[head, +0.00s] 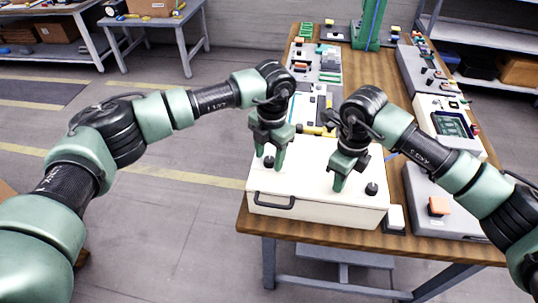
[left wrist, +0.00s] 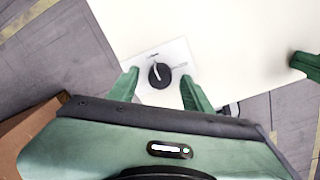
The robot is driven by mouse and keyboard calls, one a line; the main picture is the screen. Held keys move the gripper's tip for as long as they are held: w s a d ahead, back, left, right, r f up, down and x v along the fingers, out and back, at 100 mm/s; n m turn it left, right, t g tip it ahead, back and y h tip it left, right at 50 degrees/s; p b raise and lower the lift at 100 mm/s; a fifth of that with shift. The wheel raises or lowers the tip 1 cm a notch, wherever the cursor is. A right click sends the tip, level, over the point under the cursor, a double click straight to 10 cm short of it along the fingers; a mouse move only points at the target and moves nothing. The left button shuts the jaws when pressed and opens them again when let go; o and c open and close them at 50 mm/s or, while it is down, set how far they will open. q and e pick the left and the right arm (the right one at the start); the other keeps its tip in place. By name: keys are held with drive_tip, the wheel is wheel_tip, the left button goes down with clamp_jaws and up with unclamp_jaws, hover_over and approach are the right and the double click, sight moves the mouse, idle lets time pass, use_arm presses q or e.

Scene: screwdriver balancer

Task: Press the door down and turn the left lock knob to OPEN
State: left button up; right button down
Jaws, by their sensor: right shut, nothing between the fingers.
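A white box has a flat white lid, the door (head: 315,172), with a black handle (head: 274,200) on its front. The left lock knob (head: 269,162), black and round, sits on a pale plate at the door's left; it also shows in the left wrist view (left wrist: 160,75), its labels too small to read. My left gripper (head: 271,160) is open above it; in the left wrist view its fingers (left wrist: 160,92) lie on either side of the knob. My right gripper (head: 338,186) is shut and empty, fingertips at or just above the door, left of the right knob (head: 371,188).
The box stands at the near end of a wooden table (head: 330,242). A white block (head: 396,217) and a grey unit with an orange button (head: 438,206) are to its right. Panels and tools fill the table behind. Open floor lies left.

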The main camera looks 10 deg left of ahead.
sight(271, 160)
drive_tip(key=shift+s+f, duration=0.15)
drive_tip(key=shift+f, duration=0.15)
use_arm(q)
wheel_tip(271, 160, up, 12)
drive_tip(key=shift+s+d, duration=0.2)
drive_tip(key=shift+d, duration=0.05)
use_arm(e)
drive_tip(key=shift+r+p, duration=0.3)
drive_tip(key=shift+r, duration=0.25)
drive_tip(key=shift+w+r+p, duration=0.2)
drive_tip(key=shift+r+p, duration=1.05)
drive_tip(key=shift+r, duration=1.95)
use_arm(q)
wheel_tip(271, 160, up, 3)
drive_tip(key=shift+f, duration=0.1)
use_arm(e)
drive_tip(key=shift+f, duration=0.1)
